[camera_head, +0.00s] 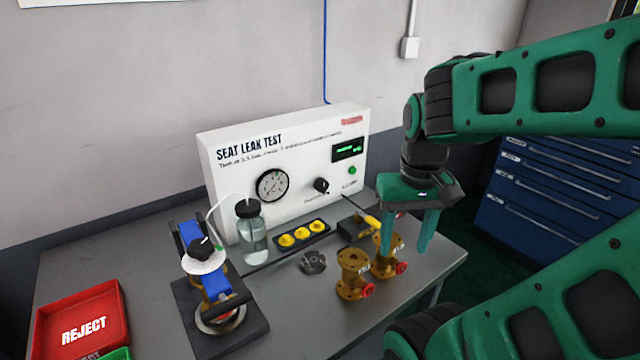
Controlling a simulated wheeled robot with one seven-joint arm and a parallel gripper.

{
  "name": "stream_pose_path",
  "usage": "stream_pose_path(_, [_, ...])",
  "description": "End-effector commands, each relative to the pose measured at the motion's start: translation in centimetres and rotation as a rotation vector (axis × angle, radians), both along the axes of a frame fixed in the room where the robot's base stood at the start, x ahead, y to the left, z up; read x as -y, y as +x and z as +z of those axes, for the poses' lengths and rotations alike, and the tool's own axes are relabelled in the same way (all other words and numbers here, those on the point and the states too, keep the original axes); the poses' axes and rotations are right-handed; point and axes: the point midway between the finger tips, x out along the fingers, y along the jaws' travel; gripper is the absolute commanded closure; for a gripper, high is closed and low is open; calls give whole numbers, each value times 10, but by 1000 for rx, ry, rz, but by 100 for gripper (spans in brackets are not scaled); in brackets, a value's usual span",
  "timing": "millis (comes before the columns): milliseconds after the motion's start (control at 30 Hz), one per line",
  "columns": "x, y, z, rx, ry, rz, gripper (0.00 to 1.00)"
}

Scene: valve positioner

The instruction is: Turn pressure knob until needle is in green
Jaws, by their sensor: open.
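The black pressure knob (321,185) sits on the front of the white "SEAT LEAK TEST" panel (225,172). The round gauge (272,185) is to the left of the knob, with a white face and black rim. Its needle and any green band are too small to read. My gripper (403,250) is open and empty, fingers pointing down, to the right of the knob and apart from it. In the picture its fingers overlap the brass valve at the right.
Two brass valves (352,275) with red handwheels stand near my gripper. A yellow-handled tool (364,215), a tray of yellow discs (302,236), a bottle (252,232) and a blue clamp fixture (213,284) stand before the panel. A red reject bin (83,308) is at left.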

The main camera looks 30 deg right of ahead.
Motion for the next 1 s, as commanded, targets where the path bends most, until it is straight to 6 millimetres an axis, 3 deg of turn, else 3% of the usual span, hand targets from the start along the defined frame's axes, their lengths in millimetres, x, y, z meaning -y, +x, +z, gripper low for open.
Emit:
stream_pose_path(233, [26, 133, 23, 115, -167, 256, 50])
stream_pose_path(400, [25, 227, 33, 207, -261, 440, 50])
stream_pose_path(500, [20, 267, 36, 249, -297, 516, 50])
stream_pose_path(600, [16, 291, 37, 276, -317, 562, 50])
stream_pose_path(767, [15, 305, 33, 289, -328, 588, 50])
stream_pose_path(1000, [24, 318, 1, 286, -327, 585, 50])
